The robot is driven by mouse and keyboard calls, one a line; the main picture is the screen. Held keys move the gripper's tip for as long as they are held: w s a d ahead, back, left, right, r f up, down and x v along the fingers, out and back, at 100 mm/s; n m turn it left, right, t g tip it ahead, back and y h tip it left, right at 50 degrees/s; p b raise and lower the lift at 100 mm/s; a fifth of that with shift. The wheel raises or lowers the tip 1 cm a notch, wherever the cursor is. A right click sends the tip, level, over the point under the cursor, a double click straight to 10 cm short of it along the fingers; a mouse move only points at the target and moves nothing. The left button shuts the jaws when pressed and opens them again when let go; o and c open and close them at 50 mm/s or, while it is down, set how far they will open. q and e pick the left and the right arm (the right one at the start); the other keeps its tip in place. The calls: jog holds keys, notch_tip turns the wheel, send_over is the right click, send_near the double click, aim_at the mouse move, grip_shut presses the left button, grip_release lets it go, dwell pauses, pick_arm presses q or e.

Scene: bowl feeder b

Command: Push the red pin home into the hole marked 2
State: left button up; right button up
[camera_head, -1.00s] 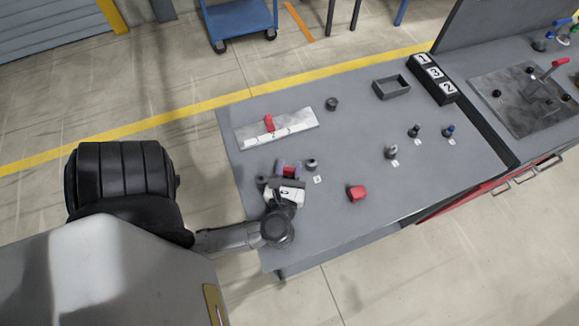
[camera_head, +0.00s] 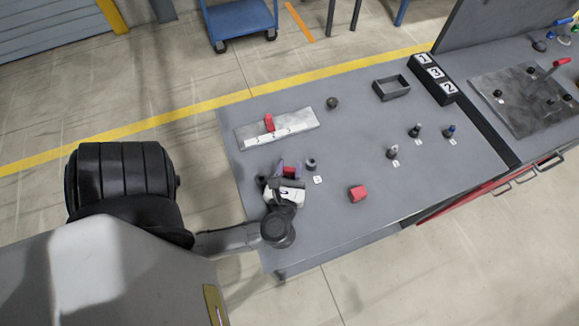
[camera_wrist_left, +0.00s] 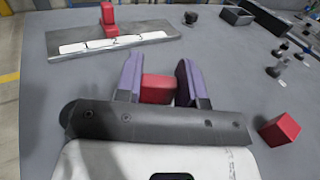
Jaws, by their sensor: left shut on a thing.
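My left gripper (camera_head: 289,166) is shut on a red block (camera_wrist_left: 158,88), which sits between its purple fingers; the fingers also show in the left wrist view (camera_wrist_left: 160,78). It is over the near left part of the table, on the near side of the pale plate (camera_head: 303,121). A red pin (camera_head: 269,122) stands on that plate behind a row of white labels; it also shows in the left wrist view (camera_wrist_left: 108,18). My right gripper is not in view.
A loose red block (camera_head: 358,193) lies to the right of the gripper. A small dark ring part (camera_head: 311,163) is close beside it. A dark round part (camera_head: 332,103), an open tray (camera_head: 391,88) and several small posts stand farther right. The table's middle is mostly clear.

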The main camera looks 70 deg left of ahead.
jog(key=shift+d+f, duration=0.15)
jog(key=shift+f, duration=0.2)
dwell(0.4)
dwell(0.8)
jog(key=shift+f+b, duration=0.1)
jog(key=shift+b, duration=0.2)
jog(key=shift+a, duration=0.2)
dwell(1.1)
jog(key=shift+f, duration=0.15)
dwell(0.4)
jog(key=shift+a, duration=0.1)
dwell(0.9)
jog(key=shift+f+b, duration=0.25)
jog(key=shift+b, duration=0.15)
dwell(1.8)
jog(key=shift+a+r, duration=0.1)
dwell(1.0)
